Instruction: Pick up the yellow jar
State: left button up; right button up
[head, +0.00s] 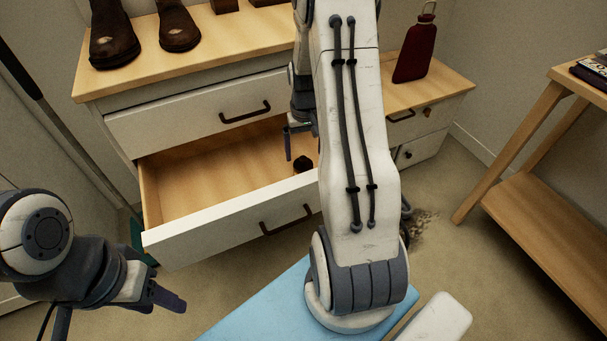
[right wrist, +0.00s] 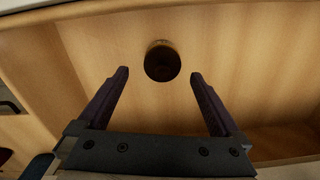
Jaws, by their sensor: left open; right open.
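A small dark, round thing (head: 303,164) stands in the open drawer (head: 190,193), partly hidden by my right arm in the head view. In the right wrist view it is a dark brown round shape (right wrist: 162,61) on the wooden drawer bottom; no yellow shows on it, and I cannot tell if it is the yellow jar. My right gripper (right wrist: 160,73) is open, with the round thing ahead, between the lines of its fingertips, and nothing held. In the head view the right gripper (head: 298,141) is partly hidden over the drawer. My left gripper (head: 168,298) is empty at lower left.
The drawer's front panel (head: 235,219) and the closed drawer above (head: 195,111) bound the opening. Brown boots (head: 113,40) stand on the cabinet top. A red bottle (head: 416,48) stands on the lower cabinet. A wooden shelf (head: 550,210) is at right. A light blue surface (head: 262,308) lies in front.

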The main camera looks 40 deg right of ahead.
aim_at(303, 168)
notch_tip(303, 168, down, 3)
jog(key=shift+r+b, duration=0.15)
jog(key=shift+b, duration=0.2)
notch_tip(303, 168, down, 5)
jog(key=b, duration=0.2)
jog(key=shift+w+a+b, duration=0.15)
jog(key=shift+b, duration=0.25)
grip_shut()
